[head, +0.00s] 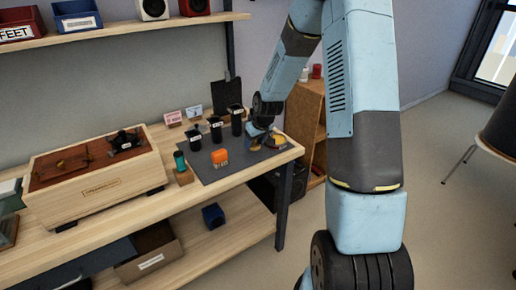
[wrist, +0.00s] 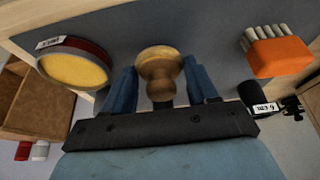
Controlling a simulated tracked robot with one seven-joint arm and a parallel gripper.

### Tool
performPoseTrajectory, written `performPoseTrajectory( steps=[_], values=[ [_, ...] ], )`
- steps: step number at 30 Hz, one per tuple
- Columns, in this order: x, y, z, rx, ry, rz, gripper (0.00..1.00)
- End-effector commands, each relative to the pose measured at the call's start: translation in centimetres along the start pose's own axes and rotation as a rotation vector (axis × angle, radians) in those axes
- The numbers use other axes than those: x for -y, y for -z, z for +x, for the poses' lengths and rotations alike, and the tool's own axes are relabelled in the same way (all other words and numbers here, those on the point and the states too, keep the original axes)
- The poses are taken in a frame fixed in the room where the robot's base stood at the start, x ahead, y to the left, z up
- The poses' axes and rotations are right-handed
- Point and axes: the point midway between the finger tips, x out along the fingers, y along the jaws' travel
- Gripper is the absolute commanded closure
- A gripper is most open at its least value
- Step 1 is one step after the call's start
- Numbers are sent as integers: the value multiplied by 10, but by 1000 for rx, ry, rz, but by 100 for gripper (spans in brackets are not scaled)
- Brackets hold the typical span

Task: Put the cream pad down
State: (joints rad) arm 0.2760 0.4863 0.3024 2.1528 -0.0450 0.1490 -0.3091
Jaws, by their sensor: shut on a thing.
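My gripper (head: 257,137) is low over the dark grey mat (head: 245,160) at the right end of the workbench. In the wrist view its two blue fingers (wrist: 162,84) are shut on a round, turned wooden knob, which I take to be the handle of the cream pad (wrist: 160,62). The pad's face is hidden below the knob. I cannot tell whether it touches the mat. A round tin with a dark red rim and yellow content (wrist: 75,68) lies left of the fingers in the wrist view.
An orange block with several pale pegs (head: 220,157) stands on the mat; it also shows in the wrist view (wrist: 280,55). Several black labelled cylinders (head: 216,129) stand behind it. The mat's front is clear.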

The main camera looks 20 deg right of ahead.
Motion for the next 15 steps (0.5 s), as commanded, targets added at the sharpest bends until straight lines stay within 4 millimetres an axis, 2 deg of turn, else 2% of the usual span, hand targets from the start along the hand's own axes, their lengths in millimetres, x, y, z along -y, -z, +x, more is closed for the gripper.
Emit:
performPoseTrajectory(
  steps=[7,15],
  values=[
    [1,-10,29,3,1,0,82],
    [0,-11,31,1,-1,0,82]
  ],
)
